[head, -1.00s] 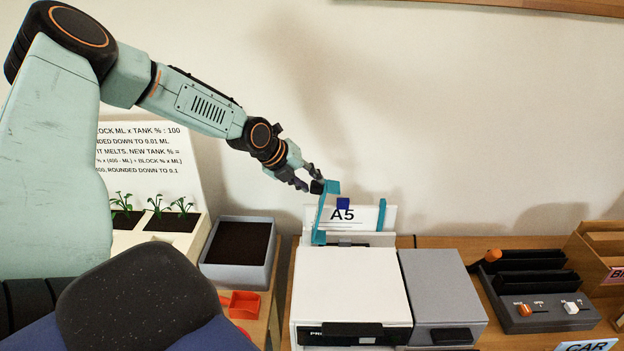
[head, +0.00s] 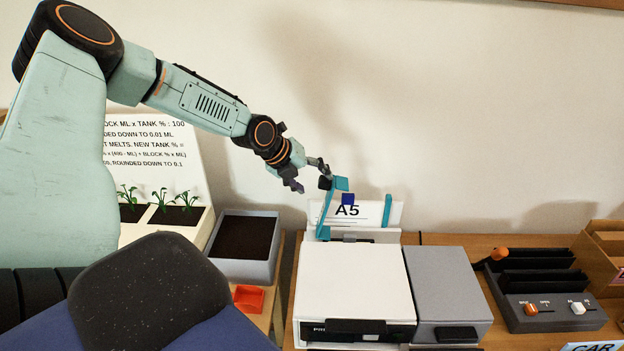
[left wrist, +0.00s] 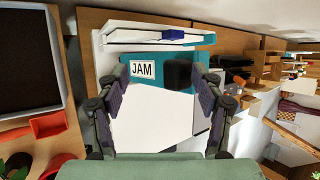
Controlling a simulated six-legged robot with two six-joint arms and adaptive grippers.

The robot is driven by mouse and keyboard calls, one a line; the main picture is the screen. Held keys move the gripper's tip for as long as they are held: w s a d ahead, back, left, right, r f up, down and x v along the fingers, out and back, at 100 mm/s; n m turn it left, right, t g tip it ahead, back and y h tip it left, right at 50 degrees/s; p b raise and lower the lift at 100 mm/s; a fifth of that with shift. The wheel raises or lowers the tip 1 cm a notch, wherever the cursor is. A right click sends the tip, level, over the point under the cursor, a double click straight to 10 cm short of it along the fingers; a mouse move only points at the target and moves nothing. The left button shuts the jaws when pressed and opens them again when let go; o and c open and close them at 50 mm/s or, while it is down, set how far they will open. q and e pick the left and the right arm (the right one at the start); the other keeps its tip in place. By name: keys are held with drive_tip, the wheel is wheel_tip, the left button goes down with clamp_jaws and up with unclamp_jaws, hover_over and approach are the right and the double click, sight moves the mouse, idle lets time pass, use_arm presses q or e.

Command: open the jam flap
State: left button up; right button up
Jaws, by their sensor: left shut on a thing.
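The teal jam flap (head: 326,212) stands raised at the back of the white printer (head: 355,285), its top end leaning right. In the left wrist view the flap (left wrist: 205,58) carries a white JAM label (left wrist: 143,69) and a black block (left wrist: 178,74). My left gripper (head: 312,179) is at the flap's upper end, beside its dark tab. In the left wrist view the fingers of my left gripper (left wrist: 160,85) lie on either side of the flap, shut on it. Exact finger contact is hard to see. My right gripper is not in view.
A white A5 card (head: 372,213) stands behind the flap, with a blue piece (head: 348,199) and a teal post (head: 387,210) close by. A grey unit (head: 446,290) adjoins the printer on the right. A soil planter (head: 243,245) stands at left. The wall above is clear.

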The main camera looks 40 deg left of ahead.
use_arm(q)
drive_tip(key=shift+s+d+f, duration=0.2)
drive_tip(key=shift+s+f, duration=0.2)
drive_tip(key=shift+f, duration=0.1)
wheel_tip(320, 180, up, 11)
drive_tip(key=shift+w+a, duration=0.2)
drive_tip(key=shift+w, duration=0.2)
idle(0.4)
drive_tip(key=shift+s, duration=0.1)
idle(0.4)
